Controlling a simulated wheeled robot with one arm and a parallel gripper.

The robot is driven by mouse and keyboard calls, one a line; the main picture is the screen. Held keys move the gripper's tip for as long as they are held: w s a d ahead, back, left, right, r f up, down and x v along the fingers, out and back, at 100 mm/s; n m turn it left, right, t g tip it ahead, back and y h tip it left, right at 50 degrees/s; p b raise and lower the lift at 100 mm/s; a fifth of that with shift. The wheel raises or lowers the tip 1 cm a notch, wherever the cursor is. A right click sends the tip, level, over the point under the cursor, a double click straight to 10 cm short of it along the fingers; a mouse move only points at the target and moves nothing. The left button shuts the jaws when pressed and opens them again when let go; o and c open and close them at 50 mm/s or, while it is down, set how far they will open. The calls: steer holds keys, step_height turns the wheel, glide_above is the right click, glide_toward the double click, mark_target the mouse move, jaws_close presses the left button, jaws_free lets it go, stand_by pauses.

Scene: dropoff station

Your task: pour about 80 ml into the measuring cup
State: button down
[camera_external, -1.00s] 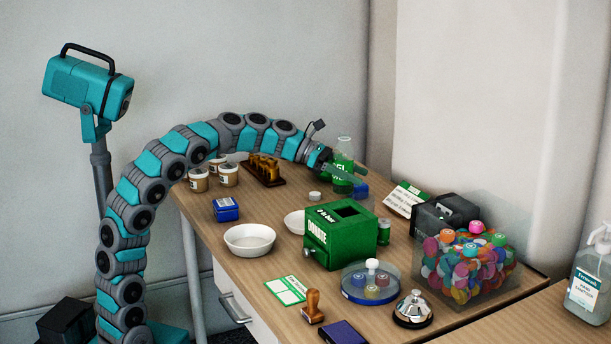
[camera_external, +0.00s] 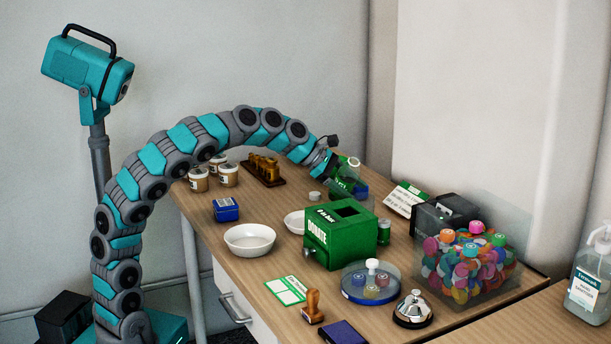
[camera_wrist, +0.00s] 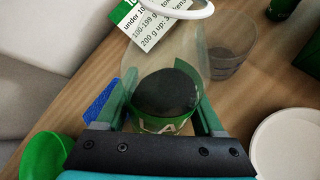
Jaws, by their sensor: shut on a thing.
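My gripper (camera_external: 345,179) is shut on a clear flask (camera_external: 346,170) with a green label, over the far part of the table. In the external view the flask leans to the right. In the wrist view the flask (camera_wrist: 168,55) stands between my two fingers, its pale rim at the top edge, with a dark oval of contents inside. A clear cup (camera_wrist: 234,45), seemingly the measuring cup, stands on the table just right of the flask in the wrist view. I cannot make it out in the external view. No stream of liquid shows.
The green donation box (camera_external: 341,238) stands in front of the flask. A blue item (camera_external: 361,190) and a sign card (camera_external: 404,198) are close by. White bowls (camera_external: 249,240), a token bin (camera_external: 466,262) and a bell (camera_external: 413,310) stand nearer.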

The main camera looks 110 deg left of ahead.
mark_target(347, 178)
steer(key=shift+r+m+g+y+p, duration=0.3)
steer(key=shift+r+g+y+p, duration=0.1)
steer(key=shift+r+g+p, duration=0.1)
steer(key=shift+s+a+r+g+y+p, duration=0.2)
steer(key=shift+r+g+y+p, duration=0.1)
steer(key=shift+r+p, duration=0.4)
steer(key=shift+s+a+f+m, duration=0.1)
steer(key=shift+f+m, duration=0.05)
steer(key=shift+m, duration=0.15)
steer(key=shift+s+a+f+g+y, duration=0.3)
steer(key=shift+f+g+y, duration=0.1)
steer(key=shift+g+y, duration=0.2)
steer(key=shift+s+a+r+m+g+y+p, duration=0.35)
steer(key=shift+r+m+g+y+p, duration=0.15)
steer(key=shift+m+p, duration=0.15)
steer(key=shift+s+a+f+m+g+y+b, duration=0.2)
steer(key=shift+s+f+m+g+y+b, duration=0.1)
steer(key=shift+g+y+b, duration=0.15)
steer(key=shift+r+g+p, duration=0.25)
steer(key=shift+r+p, duration=0.05)
steer(key=shift+p, duration=0.35)
steer(key=shift+f+y+p, duration=0.1)
steer(key=shift+y+p, duration=0.15)
steer(key=shift+p, duration=0.1)
steer(key=shift+w+f+m+g+y, duration=0.1)
steer(key=shift+m+g+y, duration=0.2)
steer(key=shift+m, duration=0.05)
